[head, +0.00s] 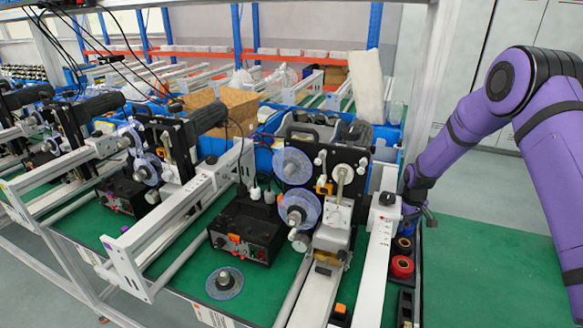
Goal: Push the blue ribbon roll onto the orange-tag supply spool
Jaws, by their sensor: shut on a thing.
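My gripper (410,212) is at the right, low over the dark parts tray beside the white rail. It is small and dark here, and its fingers are partly hidden. It is shut on what looks like the blue ribbon roll (403,243), whose dark blue edge shows just below it in the tray. The machine's black panel carries two clear-flanged spools, an upper one (292,165) and a lower one (300,209). A small orange piece (323,187) sits between them at their right. I cannot tell which spool it tags.
A red roll (402,267) sits in the tray in front of the blue one. The white rail (381,235) stands between tray and machine. A loose clear disc (224,283) lies on the green mat near a black control box (245,238). Green mat (480,270) is clear at right.

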